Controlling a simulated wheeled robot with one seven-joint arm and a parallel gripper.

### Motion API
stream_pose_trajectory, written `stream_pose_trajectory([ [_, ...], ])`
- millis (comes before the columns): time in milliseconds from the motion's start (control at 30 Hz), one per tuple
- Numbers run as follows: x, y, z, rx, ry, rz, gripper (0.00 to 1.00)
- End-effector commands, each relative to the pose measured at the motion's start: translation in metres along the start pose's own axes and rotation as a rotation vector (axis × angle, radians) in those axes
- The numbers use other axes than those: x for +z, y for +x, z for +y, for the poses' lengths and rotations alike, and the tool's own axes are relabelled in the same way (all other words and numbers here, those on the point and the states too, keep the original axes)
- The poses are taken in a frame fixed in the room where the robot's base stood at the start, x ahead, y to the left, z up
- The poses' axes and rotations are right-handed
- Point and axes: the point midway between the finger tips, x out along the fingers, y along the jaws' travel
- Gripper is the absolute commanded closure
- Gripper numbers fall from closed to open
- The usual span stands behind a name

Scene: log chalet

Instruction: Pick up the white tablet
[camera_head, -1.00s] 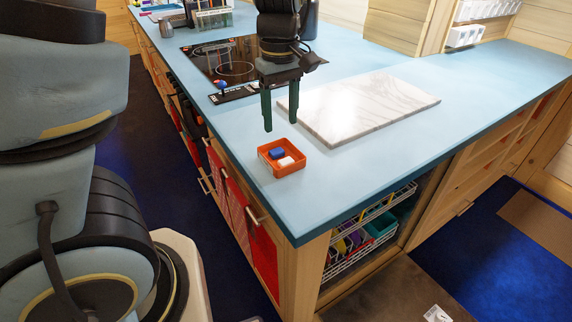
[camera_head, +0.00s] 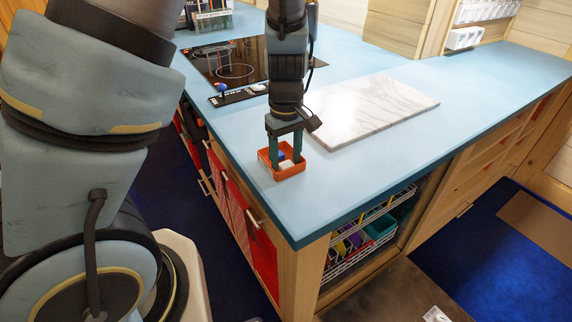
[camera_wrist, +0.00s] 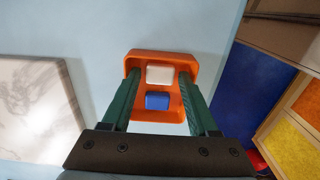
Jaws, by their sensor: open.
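The white tablet (camera_wrist: 160,74) lies in a small orange tray (camera_wrist: 145,58), beside a blue block (camera_wrist: 157,101). In the head view the orange tray (camera_head: 291,173) sits near the counter's front corner, and the white tablet (camera_head: 287,164) shows partly between the fingers. My gripper (camera_head: 285,160) points down over the tray, with its green fingers at the tray. In the wrist view my gripper (camera_wrist: 158,85) is open, one finger on each side of the white tablet and blue block. Nothing is between the fingers in their grip.
A marble board (camera_head: 370,108) lies on the blue counter (camera_head: 460,80), right of the tray; it also shows in the wrist view (camera_wrist: 35,105). A black cooktop (camera_head: 235,62) is behind. The counter's front edge is close to the tray.

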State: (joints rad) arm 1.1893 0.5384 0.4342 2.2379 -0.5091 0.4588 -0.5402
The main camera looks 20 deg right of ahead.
Motion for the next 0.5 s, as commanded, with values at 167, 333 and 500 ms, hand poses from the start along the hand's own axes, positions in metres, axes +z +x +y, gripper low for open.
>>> stream_pose_trajectory([
  [167, 0.0001, 0.0034, 0.0000, 0.000, 0.002, 0.000, 0.40],
  [333, 0.0002, 0.0033, 0.0000, 0.000, 0.001, 0.000, 0.48],
  [500, 0.0002, 0.0032, 0.0000, 0.000, 0.001, 0.000, 0.67],
])
